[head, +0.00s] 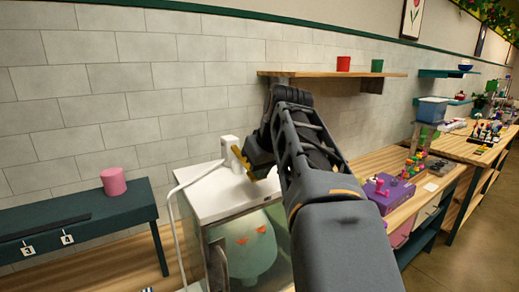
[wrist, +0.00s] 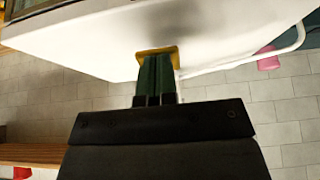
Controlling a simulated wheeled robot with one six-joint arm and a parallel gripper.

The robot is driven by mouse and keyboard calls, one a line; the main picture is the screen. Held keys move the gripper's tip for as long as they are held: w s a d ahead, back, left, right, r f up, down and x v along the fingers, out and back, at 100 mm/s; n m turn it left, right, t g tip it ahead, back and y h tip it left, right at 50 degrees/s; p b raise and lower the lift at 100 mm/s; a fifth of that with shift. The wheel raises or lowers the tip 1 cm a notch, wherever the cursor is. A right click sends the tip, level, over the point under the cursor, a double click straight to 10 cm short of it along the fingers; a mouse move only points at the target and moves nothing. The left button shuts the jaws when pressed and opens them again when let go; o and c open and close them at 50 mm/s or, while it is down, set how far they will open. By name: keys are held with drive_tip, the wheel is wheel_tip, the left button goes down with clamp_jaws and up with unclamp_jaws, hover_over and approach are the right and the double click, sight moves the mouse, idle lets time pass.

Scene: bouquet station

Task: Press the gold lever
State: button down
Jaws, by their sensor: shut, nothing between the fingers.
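The gold lever (head: 238,156) shows as a small gold bar beside a white spout post (head: 230,147) on the white-topped glass tank (head: 214,192). In the wrist view the gold piece (wrist: 172,50) sits against the white top, right at my fingertips. My gripper (wrist: 157,60) is shut, with its dark green fingers together and empty. In the head view my gripper (head: 252,165) is at the lever, above the tank's top. The fingers overlap the lever's middle, so I cannot tell whether they touch it. A pale green figure with orange marks (head: 243,245) shows inside the tank.
A dark green bench (head: 85,215) with a pink cup (head: 113,181) stands at left. A wooden shelf (head: 300,75) with a red cup (head: 343,63) and a green cup (head: 377,65) is above. A purple box (head: 390,192) stands on the right counter. My arm hides the middle.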

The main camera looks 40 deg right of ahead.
drive_tip(key=shift+f, duration=0.15)
drive_tip(key=r+p, duration=0.2)
drive_tip(key=s+r+p, duration=0.1)
drive_tip(key=r+p, duration=0.1)
drive_tip(key=shift+r, duration=0.4)
drive_tip(key=s+v, duration=0.1)
drive_tip(key=v, duration=0.8)
drive_tip(key=shift+b, duration=0.3)
idle(0.6)
